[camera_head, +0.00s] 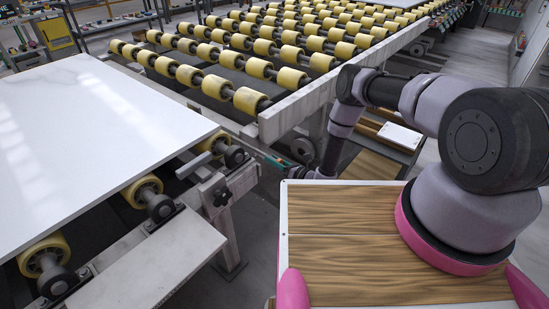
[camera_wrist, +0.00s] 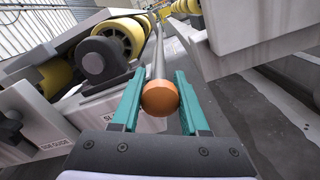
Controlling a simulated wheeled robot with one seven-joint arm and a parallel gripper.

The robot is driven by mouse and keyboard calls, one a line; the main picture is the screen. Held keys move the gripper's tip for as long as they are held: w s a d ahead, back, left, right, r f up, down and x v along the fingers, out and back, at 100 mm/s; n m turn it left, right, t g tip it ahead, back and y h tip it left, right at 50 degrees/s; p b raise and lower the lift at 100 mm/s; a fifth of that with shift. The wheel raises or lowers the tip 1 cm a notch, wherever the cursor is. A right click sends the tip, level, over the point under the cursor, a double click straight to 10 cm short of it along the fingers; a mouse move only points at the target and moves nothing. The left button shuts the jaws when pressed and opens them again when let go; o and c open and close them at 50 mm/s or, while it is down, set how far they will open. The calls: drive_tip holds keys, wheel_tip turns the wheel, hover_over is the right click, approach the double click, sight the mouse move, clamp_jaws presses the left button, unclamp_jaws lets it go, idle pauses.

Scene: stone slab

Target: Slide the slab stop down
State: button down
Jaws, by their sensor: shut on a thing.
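The slab stop's handle shows in the wrist view as a grey rod ending in a round orange knob (camera_wrist: 160,100). My gripper (camera_wrist: 159,82) has its teal fingers on either side of the knob and is shut on it. In the head view my gripper (camera_head: 277,161) is at the right of the slab table's corner post, small and partly hidden by its own wrist. A white slab (camera_head: 95,125) lies flat on the rollers at the left. A grey bar (camera_head: 193,166) sits by the slab's right edge; I cannot tell whether it belongs to the stop.
A black star knob (camera_head: 222,196) sits on the corner post. A second roller table (camera_head: 290,112) stands close behind, leaving a narrow gap.

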drive_tip(key=shift+d+f, duration=0.1)
drive_tip(key=shift+f, duration=0.1)
drive_tip(key=shift+c, duration=2.3)
unclamp_jaws()
drive_tip(key=v, duration=1)
drive_tip(key=shift+s+d, duration=0.25)
